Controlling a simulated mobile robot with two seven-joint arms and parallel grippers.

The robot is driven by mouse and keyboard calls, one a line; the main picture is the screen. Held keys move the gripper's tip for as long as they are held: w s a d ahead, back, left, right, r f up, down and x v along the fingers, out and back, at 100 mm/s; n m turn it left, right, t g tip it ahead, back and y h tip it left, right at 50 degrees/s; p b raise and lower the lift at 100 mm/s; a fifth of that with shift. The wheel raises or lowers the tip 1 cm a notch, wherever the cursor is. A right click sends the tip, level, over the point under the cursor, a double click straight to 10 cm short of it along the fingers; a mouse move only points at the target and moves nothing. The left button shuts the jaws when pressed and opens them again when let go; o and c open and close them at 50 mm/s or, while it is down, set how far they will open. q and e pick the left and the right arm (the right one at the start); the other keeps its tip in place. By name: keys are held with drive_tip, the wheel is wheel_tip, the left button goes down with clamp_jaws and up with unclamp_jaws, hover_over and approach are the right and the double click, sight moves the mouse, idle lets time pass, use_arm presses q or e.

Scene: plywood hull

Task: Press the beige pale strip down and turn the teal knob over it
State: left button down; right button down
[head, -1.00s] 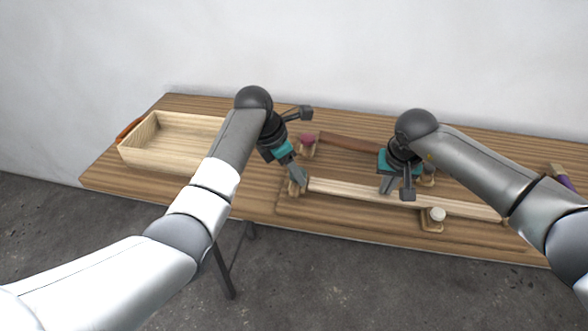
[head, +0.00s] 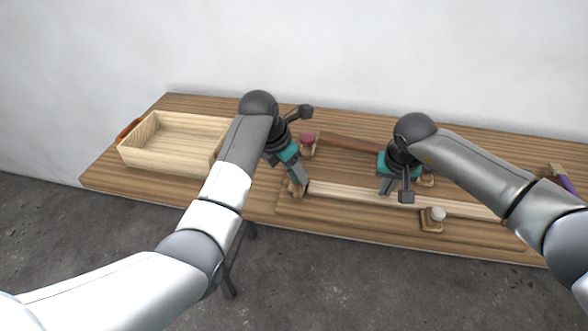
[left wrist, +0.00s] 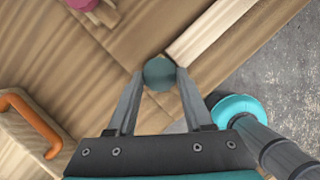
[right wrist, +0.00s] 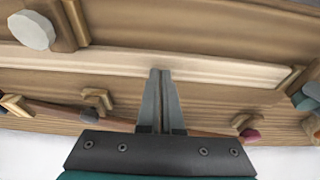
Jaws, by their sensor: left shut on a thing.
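The beige pale strip (head: 350,193) lies along the front of the board; it also shows in the left wrist view (left wrist: 212,32) and right wrist view (right wrist: 215,68). The teal knob (left wrist: 159,72) is at the strip's left end, between my left fingertips. My left gripper (head: 298,183) is shut on it, and in the head view its fingers hide the knob. Whatever lies under the knob is hidden. My right gripper (right wrist: 160,75) is shut and empty, its fingertips on or just over the strip's middle; contact is hard to judge.
A white knob (head: 437,214) on a wooden block stands at the strip's front edge. A crimson knob (head: 307,140) and a reddish-brown strip (head: 350,143) lie behind. A wooden tray (head: 125,152) stands at the left. A purple-handled thing (head: 567,183) lies far right.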

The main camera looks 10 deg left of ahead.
use_arm(q)
drive_tip(key=shift+n, duration=0.3)
drive_tip(key=shift+s+n+y, duration=0.1)
drive_tip(key=shift+n+y, duration=0.4)
drive_tip(key=shift+n, duration=0.8)
drive_tip(key=shift+d+n+t+y, duration=0.2)
drive_tip(key=shift+n+t+y, duration=0.3)
drive_tip(key=shift+n, duration=0.9)
drive_tip(key=shift+c, duration=1.5)
unclamp_jaws()
drive_tip(key=shift+m, duration=0.3)
drive_tip(key=shift+a+m+h, duration=0.1)
drive_tip(key=shift+m+h, duration=0.4)
drive_tip(key=shift+m, duration=0.7)
drive_tip(key=shift+g, duration=0.3)
